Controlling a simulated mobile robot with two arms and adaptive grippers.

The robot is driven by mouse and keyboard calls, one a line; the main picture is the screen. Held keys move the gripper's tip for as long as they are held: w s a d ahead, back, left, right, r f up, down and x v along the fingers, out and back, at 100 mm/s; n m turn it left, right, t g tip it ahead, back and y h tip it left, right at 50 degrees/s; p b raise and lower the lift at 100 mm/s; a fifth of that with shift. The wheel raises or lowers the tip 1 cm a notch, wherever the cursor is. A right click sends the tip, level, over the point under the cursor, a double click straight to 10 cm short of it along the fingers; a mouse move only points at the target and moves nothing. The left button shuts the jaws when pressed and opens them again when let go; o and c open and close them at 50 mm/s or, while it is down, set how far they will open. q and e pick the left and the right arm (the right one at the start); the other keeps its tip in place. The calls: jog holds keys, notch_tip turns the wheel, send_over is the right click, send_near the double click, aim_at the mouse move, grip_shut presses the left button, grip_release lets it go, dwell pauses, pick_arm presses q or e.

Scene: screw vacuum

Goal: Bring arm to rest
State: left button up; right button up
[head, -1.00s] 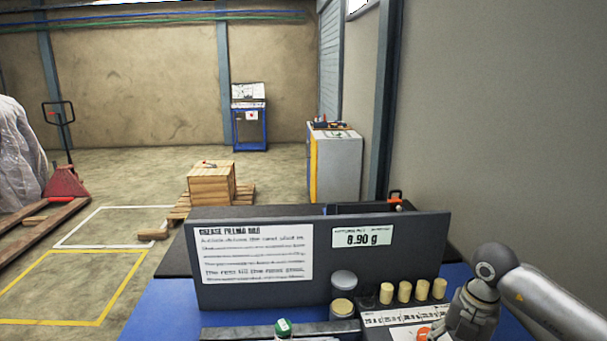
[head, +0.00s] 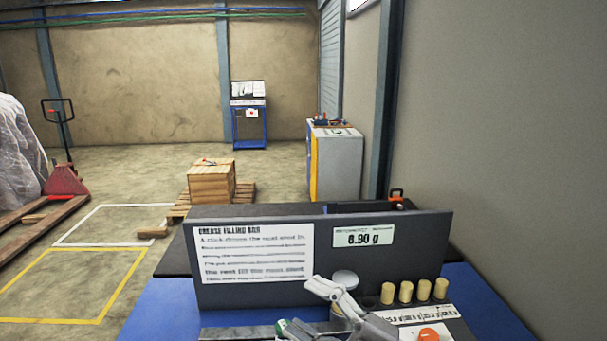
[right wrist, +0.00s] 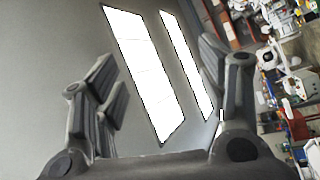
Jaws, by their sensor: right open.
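My right gripper (head: 330,292) shows at the bottom middle of the head view, in front of the dark panel (head: 375,275) of the grease filling bench. It covers part of the round grey-lidded container (head: 345,279) there. In the right wrist view my right gripper (right wrist: 160,88) has its fingers spread wide, with nothing between them but the wall and two bright window strips behind. It is open and empty. My left gripper is not in the head view.
Several tan cylinders (head: 405,292) stand in a row right of my gripper. The blue bench top (head: 490,300) is clear at the right.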

jog(key=w+d+f+m+t+h, duration=0.2)
jog(key=d+m+t+h, duration=0.35)
jog(key=m+h, duration=0.2)
jog(key=w+d+f+m+t+h, duration=0.15)
jog(key=d+m+t+h, duration=0.25)
jog(key=d+m+h, duration=0.4)
jog(key=s+d+f+m+g+h, duration=0.2)
jog(key=s+d+f+m+g, duration=0.15)
jog(key=f, duration=0.35)
jog(key=s+d+f+m+g+h, duration=0.2)
jog(key=s+f+m, duration=0.15)
jog(key=f, duration=0.35)
jog(key=s+f+g+y, duration=0.1)
jog(key=s+f+g, duration=0.45)
jog(key=s, duration=0.45)
jog(key=s+f+g+y, duration=0.1)
jog(key=s+f+g, duration=0.45)
jog(key=s, duration=0.45)
notch_tip(320, 180, down, 27)
jog(key=s, duration=0.2)
jog(key=s+d+f+g, duration=0.2)
jog(key=s+d+f, duration=0.1)
jog(key=s+f, duration=1.3)
jog(key=shift+s+d+f+h, duration=0.2)
jog(key=shift+s+f+h, duration=0.05)
jog(key=shift+s+h, duration=0.1)
